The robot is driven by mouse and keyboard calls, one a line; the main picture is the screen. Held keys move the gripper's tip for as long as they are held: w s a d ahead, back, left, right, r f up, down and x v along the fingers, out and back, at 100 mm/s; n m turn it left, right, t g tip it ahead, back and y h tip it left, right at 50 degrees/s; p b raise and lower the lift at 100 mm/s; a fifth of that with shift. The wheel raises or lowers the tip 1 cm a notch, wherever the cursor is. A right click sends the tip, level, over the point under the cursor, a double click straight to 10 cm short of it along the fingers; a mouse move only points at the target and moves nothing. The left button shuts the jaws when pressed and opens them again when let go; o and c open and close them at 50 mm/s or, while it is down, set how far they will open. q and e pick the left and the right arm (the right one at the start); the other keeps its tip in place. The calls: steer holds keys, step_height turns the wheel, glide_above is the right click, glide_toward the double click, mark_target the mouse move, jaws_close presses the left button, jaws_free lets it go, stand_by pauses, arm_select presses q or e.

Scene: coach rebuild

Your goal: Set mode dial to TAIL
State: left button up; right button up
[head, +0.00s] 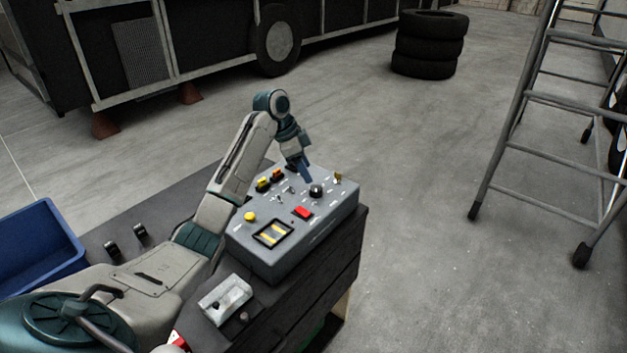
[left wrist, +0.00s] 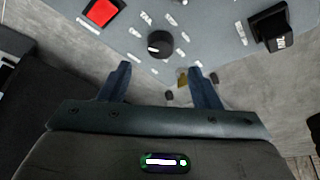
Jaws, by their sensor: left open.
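The mode dial is a round black knob (head: 317,190) on the top panel of a grey control box (head: 290,258). It also shows in the left wrist view (left wrist: 160,43), ringed by small white labels too blurred to read surely; its pointer setting cannot be told. My left gripper (head: 306,177) reaches down over the panel's far side, close to the dial. In the left wrist view its two blue fingers (left wrist: 161,82) are spread and empty. The dial appears beyond the fingertips, between their lines and apart from them. My right gripper is not in view.
The panel also carries a red switch (head: 302,212), a yellow button (head: 250,216), yellow-topped switches (head: 263,184) and a brass-coloured part (head: 338,177). A blue bin (head: 40,243) stands left. A grey-white block (head: 226,297) lies before the box. Tyres (head: 429,45) and a ladder (head: 510,130) stand beyond.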

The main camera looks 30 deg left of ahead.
mark_target(316, 188)
arm_select(q)
steer(key=p+x, duration=0.1)
steer(key=x, duration=0.3)
steer(key=shift+w+d+f, duration=0.1)
steer(key=shift+d+f, duration=0.05)
steer(key=shift+f, duration=0.2)
steer(key=shift+x, duration=1.1)
steer(key=shift+c, duration=1.3)
steer(key=c, duration=0.7)
steer(key=shift+c, duration=0.2)
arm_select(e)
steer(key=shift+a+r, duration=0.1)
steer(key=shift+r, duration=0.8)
